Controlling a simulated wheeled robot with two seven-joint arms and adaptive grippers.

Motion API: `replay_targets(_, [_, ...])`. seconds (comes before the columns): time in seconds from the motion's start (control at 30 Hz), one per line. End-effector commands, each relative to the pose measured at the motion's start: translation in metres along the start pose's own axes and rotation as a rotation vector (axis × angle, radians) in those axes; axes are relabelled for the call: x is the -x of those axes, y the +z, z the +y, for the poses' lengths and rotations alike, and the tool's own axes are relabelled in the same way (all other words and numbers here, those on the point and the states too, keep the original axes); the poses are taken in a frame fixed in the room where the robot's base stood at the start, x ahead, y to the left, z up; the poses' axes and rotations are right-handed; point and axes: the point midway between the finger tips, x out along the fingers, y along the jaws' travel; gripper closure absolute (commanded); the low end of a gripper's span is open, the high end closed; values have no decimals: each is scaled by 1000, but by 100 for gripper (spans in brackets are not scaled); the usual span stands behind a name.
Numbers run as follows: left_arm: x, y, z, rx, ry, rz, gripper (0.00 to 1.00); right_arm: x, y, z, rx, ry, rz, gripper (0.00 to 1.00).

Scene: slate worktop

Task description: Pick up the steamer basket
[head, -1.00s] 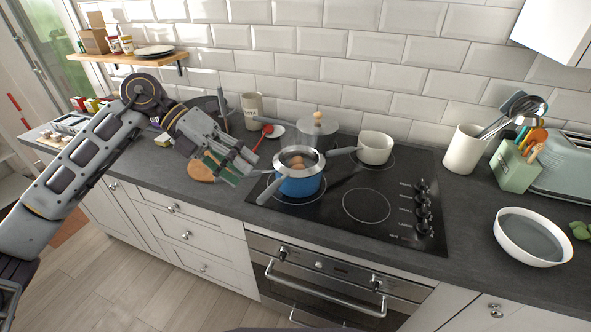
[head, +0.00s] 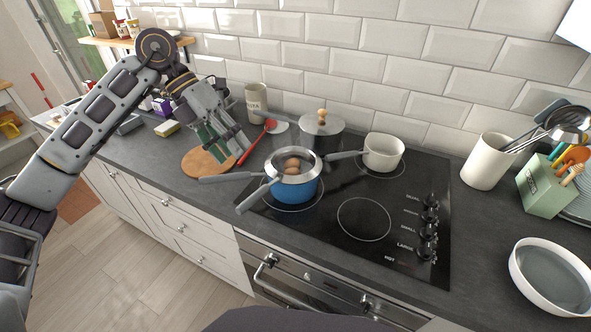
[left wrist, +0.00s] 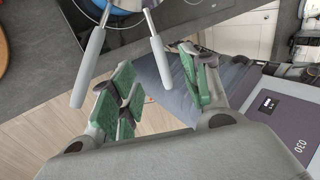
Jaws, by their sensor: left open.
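The steamer basket (head: 298,178) is a shiny metal bowl with brown eggs in it, seated in the top of a blue saucepan (head: 296,192) on the hob. Two grey handles reach left from this stack; I cannot tell for sure which belongs to the basket. My left gripper (head: 228,150) is open and empty, left of the stack and apart from it, above the worktop by the round board. In the left wrist view its green-padded fingers (left wrist: 157,66) are spread, with both handles at the top. My right gripper is not in view.
A lidded grey pot (head: 322,138) stands behind, and a white saucepan (head: 383,152) at the back right of the hob. A round wooden board (head: 205,163), red spoon (head: 258,140) and mug (head: 256,103) are near my left gripper. The front right hob ring (head: 363,219) is clear.

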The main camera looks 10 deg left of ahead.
Motion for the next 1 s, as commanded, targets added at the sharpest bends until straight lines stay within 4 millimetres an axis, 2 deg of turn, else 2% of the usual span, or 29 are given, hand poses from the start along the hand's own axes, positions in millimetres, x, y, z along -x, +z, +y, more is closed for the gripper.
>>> replay_targets(0.27, [2, -1, 2, 4, 9, 1, 54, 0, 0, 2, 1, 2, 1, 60])
replay_targets(0.6, [-1, -1, 2, 4, 9, 2, 54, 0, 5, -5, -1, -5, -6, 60])
replay_targets(0.77, [-13, 0, 2, 4, 9, 2, 54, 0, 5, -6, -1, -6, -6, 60])
replay_targets(1.0, [-44, -1, 3, 4, 8, 5, 54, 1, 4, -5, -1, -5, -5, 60])
